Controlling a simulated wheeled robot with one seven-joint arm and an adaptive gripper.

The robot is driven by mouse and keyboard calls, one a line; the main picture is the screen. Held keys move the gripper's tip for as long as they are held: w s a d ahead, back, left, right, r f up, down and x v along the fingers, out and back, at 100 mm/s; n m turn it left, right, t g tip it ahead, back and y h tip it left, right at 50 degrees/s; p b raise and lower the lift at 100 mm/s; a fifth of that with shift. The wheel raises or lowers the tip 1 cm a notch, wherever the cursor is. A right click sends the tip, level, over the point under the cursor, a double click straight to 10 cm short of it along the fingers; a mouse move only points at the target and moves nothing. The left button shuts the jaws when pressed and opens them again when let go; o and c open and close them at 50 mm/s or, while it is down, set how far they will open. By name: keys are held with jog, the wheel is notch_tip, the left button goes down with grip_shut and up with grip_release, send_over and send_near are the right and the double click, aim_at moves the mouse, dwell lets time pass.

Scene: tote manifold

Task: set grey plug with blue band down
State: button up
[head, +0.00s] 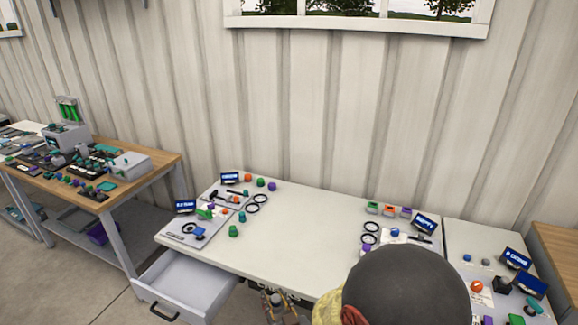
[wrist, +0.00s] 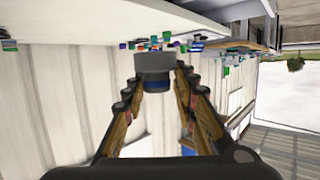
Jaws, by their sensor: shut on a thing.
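The grey plug with blue band (wrist: 154,68) is between my fingertips in the wrist view, its wide grey end away from the palm and the blue band nearer to it. My gripper (wrist: 155,82) is shut on it. In the head view, part of my gripper (head: 277,299) shows low in the picture, at the front edge of the white table (head: 310,222). I cannot make out the plug there. The wrist view is tipped over, with the table along its top, beyond the plug; no contact between plug and table shows.
Boards with small coloured parts and blue-screened displays stand at the table's left (head: 186,206) and right (head: 425,223). The table's middle is clear. An open drawer (head: 190,285) juts out at the front left. A large dark rounded shape hides the front right.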

jog(key=d+f+m+h, duration=0.1)
jog(key=d+f, duration=0.2)
jog(key=d, duration=0.4)
jog(key=d+f+m+h, duration=0.2)
jog(key=d+f, duration=0.2)
jog(key=d, duration=0.4)
jog(key=w+d+f+m+t+h, duration=0.1)
jog(key=d+f, duration=0.3)
jog(key=d, duration=0.4)
jog(key=shift+h, duration=0.7)
